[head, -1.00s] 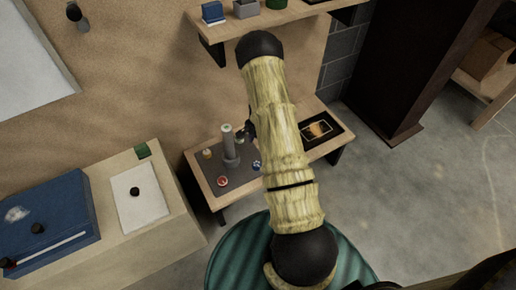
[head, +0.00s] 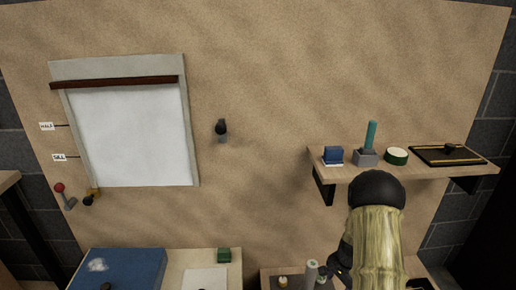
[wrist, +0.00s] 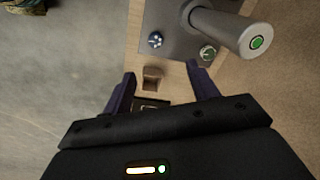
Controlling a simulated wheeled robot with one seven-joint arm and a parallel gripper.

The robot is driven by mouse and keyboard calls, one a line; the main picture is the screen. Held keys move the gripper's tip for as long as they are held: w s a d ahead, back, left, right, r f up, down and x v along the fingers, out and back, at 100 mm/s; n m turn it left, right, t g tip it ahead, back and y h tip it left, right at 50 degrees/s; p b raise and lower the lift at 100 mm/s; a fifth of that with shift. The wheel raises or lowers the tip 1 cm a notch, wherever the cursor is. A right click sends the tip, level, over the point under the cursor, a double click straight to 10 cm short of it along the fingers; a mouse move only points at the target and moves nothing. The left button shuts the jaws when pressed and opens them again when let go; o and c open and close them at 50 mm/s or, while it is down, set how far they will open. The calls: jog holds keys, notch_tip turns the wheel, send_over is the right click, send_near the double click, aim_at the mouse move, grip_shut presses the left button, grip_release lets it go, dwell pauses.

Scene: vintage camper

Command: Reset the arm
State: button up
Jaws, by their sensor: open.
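My gripper (wrist: 161,72) is open in the wrist view, with its two dark fingers spread apart and nothing held between them. It hangs over the low bench (wrist: 128,50). A small brown block (wrist: 152,78) shows between the fingers from above, on the bench and apart from them. In the head view my pale yellow arm stands at the lower right. Only a dark part of its end shows there, beside the grey post (head: 311,271). The post's green-dotted top (wrist: 257,42) is to the right of the fingers in the wrist view.
Blue-and-white (wrist: 155,40) and green (wrist: 208,53) knobs sit on the grey panel near the post. In the head view, a wall shelf (head: 345,174) behind my arm bears several small items. A blue case (head: 130,268) stands lower left. Open floor (wrist: 60,90) lies left in the wrist view.

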jog(key=s+a+r+n, duration=0.3)
jog(key=a+r, duration=0.1)
jog(key=r, duration=0.3)
jog(key=s+a+r+n, duration=0.2)
jog(key=a+r+n, duration=0.15)
jog(key=r, duration=0.35)
jog(key=s+a+r+n+t, duration=0.1)
jog(key=s+a+r+n, duration=0.25)
jog(key=s, duration=0.25)
jog(key=s+a+r+n+t, duration=0.1)
jog(key=s+a+r+n, duration=0.1)
jog(key=s+r, duration=0.4)
jog(key=w+p+v, duration=0.3)
jog(key=p+v, duration=0.9)
jog(key=w+r+p+v, duration=0.1)
jog(key=w+p+v, duration=0.1)
jog(key=p+v, duration=1)
jog(key=shift+a+r+p, duration=0.3)
jog(key=shift+p, duration=0.5)
